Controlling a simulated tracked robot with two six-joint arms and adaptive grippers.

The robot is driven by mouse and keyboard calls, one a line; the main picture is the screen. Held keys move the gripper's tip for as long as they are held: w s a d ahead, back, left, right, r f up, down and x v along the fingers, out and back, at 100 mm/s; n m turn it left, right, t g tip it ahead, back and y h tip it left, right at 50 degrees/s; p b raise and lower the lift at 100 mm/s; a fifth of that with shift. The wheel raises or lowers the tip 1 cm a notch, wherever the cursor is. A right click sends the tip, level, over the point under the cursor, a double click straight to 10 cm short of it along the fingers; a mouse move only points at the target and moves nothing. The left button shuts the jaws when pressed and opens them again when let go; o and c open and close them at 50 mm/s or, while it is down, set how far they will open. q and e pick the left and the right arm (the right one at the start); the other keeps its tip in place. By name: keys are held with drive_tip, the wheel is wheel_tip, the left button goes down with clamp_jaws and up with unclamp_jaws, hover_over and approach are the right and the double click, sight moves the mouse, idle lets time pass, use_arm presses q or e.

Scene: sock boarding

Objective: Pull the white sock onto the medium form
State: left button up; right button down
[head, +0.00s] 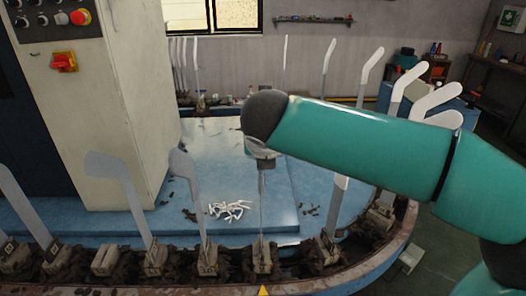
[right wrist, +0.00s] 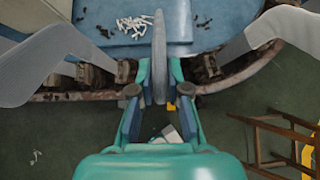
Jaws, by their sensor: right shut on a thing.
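My right arm reaches in from the right in the head view and hides most of its own gripper. In the right wrist view the right gripper (right wrist: 158,92) has its two fingers closed on either side of a thin, pale grey upright piece, which I take to be the white sock (right wrist: 159,62) over the form. A crumpled pale patch of it shows under the arm's dark end in the head view (head: 263,147). Below it, the form (head: 262,205) stands upright, nearly edge-on, in its holder. Where sock ends and form begins is unclear. My left gripper is not in view.
Several other forms stand around the ring, such as grey ones at the left (head: 122,180) and white-topped ones at the right (head: 405,80). A pile of small white pieces (head: 230,210) lies on the blue platform (head: 280,190). A pale machine cabinet (head: 125,90) stands at the left.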

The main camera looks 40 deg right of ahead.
drive_tip(key=shift+f+b, duration=0.3)
drive_tip(key=shift+f, duration=0.25)
drive_tip(key=c, duration=1.1)
unclamp_jaws()
drive_tip(key=v, duration=1.2)
